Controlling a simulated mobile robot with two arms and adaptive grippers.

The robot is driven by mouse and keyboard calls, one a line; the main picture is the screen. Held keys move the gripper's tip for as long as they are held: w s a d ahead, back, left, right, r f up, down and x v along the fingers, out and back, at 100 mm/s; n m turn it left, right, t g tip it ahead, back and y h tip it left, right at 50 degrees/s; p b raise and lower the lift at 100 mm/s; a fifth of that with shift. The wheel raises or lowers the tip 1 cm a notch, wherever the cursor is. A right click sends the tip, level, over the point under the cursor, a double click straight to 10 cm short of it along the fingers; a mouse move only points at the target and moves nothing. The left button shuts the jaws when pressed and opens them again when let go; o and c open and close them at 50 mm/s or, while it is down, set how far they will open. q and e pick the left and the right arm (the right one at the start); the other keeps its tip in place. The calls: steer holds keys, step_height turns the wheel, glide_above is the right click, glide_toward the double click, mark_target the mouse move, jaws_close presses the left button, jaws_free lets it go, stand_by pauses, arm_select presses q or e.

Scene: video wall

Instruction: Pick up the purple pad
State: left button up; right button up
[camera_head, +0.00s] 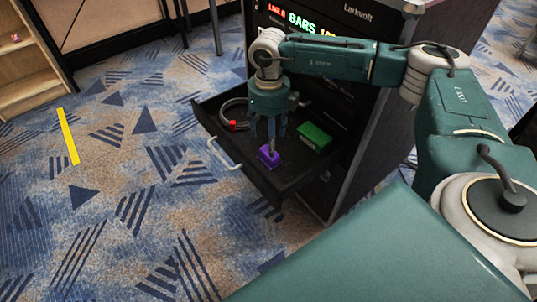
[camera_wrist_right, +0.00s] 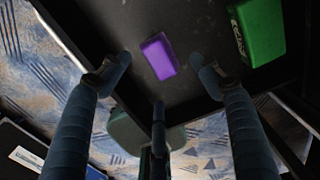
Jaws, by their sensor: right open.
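The purple pad (camera_head: 268,157) lies on the floor of an open black drawer (camera_head: 262,180). My right gripper (camera_head: 270,140) reaches down over the drawer, just above the pad in the head view. In the right wrist view the purple pad (camera_wrist_right: 158,57) lies beyond and between the spread fingers of my right gripper (camera_wrist_right: 160,80). The fingers are open and appear empty. Whether a fingertip touches the pad I cannot tell. My left gripper is in neither view.
A green box (camera_head: 314,137) lies in the drawer right of the pad, also in the right wrist view (camera_wrist_right: 262,30). A dark coiled cable with a red part (camera_head: 232,125) lies at the drawer's left. The drawer has walls and a front handle (camera_head: 222,155). Carpet left is open.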

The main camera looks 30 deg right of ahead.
mark_target(267, 153)
steer(key=shift+a+f, duration=0.1)
steer(key=shift+f, duration=0.6)
steer(key=f, duration=0.4)
steer(key=shift+a+f+b, duration=0.25)
steer(key=shift+b, duration=0.15)
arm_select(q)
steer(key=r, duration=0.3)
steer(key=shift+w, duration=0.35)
arm_select(e)
steer(key=c, duration=1.2)
